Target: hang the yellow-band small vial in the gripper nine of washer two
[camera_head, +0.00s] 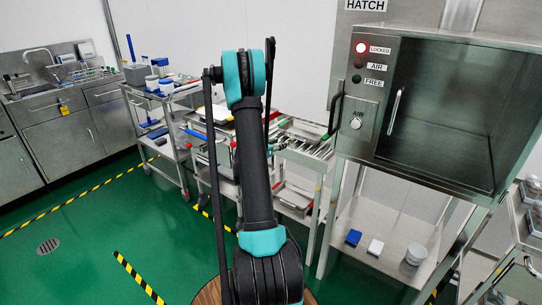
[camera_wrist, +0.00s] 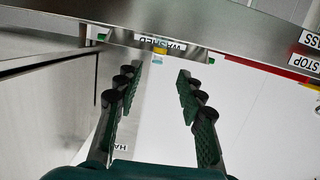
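My gripper (camera_wrist: 158,80) shows in the wrist view with its two dark green fingers spread apart, open, and nothing visible between them. I cannot pick out the yellow-band small vial or washer two in either view. Beyond the fingertips in the wrist view is a steel ledge with an upside-down WASHED label (camera_wrist: 176,46). A tiny yellow and blue item (camera_wrist: 159,54) sits beside that label, too small to identify.
A cart (camera_head: 160,105) with bottles and a bench (camera_head: 307,138) stand behind my arm. A sink counter (camera_head: 62,106) is at the left. The green floor (camera_head: 90,235) at the front left is clear.

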